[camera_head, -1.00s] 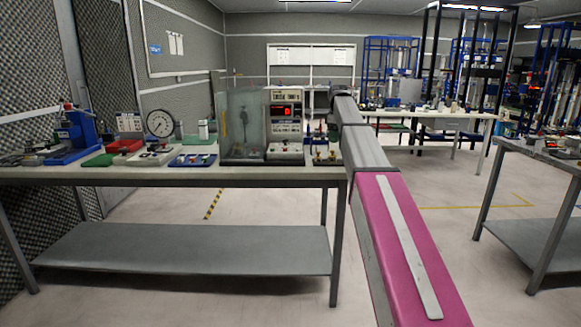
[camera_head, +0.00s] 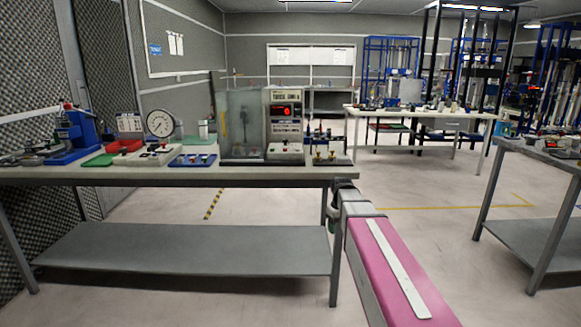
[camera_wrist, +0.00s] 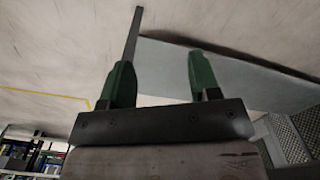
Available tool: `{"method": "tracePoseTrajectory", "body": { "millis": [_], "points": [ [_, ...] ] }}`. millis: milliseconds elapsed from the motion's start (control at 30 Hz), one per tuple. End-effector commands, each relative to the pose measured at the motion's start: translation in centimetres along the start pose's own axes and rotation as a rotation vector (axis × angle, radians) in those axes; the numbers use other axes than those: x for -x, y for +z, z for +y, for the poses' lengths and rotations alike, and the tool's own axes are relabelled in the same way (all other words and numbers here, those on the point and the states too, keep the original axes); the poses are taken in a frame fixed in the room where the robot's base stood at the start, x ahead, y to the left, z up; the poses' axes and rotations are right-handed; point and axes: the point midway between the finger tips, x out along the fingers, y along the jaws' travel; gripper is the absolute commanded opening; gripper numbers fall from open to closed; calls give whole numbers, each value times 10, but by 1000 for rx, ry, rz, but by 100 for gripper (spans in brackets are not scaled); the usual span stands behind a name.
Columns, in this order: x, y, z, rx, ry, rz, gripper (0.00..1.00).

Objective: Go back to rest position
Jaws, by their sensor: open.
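My gripper (camera_wrist: 162,72) shows in the wrist view with its two green fingers spread apart and nothing between them. The wrist view looks upside down. A grey table leg stands by the left finger, and the grey lower shelf (camera_wrist: 230,72) lies behind the right finger. In the head view my pink and grey arm reaches forward, low beside the right end of the near table (camera_head: 180,176). Its far end is by the table's right leg, below the tabletop.
On the near table stand a blue device (camera_head: 78,135), a round gauge (camera_head: 160,123), a clear-walled tester with a red display (camera_head: 284,125) and small trays. Another table (camera_head: 540,150) is at the right. Floor (camera_head: 430,180) between the tables is clear.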

Motion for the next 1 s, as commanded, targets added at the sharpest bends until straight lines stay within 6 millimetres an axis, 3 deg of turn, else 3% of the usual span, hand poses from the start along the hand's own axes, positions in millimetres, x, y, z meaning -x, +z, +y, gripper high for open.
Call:
{"method": "tracePoseTrajectory", "body": {
  "millis": [33,200,400,500,633,1000],
  "points": [
    [-19,25,-12,-42,-2,-4,57],
    [-68,79,-38,-194,-1,-3,57],
    [-108,136,-65,-352,0,0,57],
    [-120,153,-74,-405,0,1,57],
    [-127,164,-79,-442,0,2,57],
    [-128,164,-79,-449,1,3,57]
  ]
}}
